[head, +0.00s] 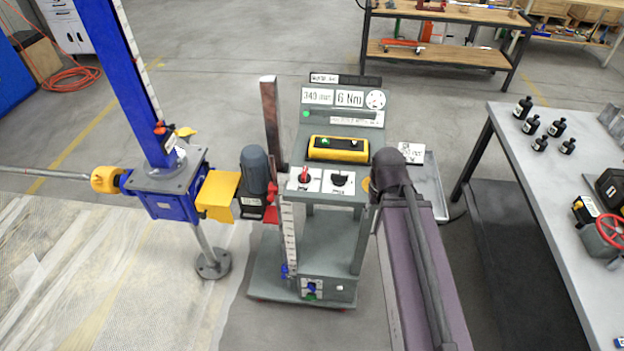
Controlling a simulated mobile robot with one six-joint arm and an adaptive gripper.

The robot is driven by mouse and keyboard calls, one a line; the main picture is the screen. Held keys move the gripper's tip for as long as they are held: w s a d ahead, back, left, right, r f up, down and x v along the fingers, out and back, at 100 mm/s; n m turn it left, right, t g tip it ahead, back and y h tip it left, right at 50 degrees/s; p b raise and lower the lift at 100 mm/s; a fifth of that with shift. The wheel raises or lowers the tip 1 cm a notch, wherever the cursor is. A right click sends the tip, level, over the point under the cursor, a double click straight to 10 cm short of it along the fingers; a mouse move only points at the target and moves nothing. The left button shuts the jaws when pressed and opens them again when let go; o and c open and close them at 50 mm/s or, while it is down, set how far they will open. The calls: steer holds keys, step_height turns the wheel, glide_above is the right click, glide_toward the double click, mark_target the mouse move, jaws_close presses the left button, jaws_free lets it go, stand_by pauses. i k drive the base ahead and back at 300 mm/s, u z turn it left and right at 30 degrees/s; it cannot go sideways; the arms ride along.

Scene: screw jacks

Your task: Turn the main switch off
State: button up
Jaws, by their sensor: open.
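A grey control stand (318,215) stands in the middle of the head view. On its front ledge, a white plate carries a red switch (304,175), which looks like the main switch. Its handle seems to point roughly upright, but its exact position and label are too small to read. Beside it on the right, a second white plate carries a black knob (340,179). A small green spot, perhaps a lamp (306,114), shows on the upper panel. My gripper is not in view, and nothing visible touches the switch.
A blue screw jack (172,190) with a tall column stands left, its dark motor (255,170) close to the stand. A purple beam (410,275) with a dark tube lies close on the right. A yellow-framed box (338,148) sits behind the switches. A grey table (545,190) stands right.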

mark_target(304, 177)
steer(key=z, duration=0.05)
steer(key=k, duration=0.9)
steer(key=u, duration=0.35)
steer(key=i, duration=1)
steer(key=u, duration=0.1)
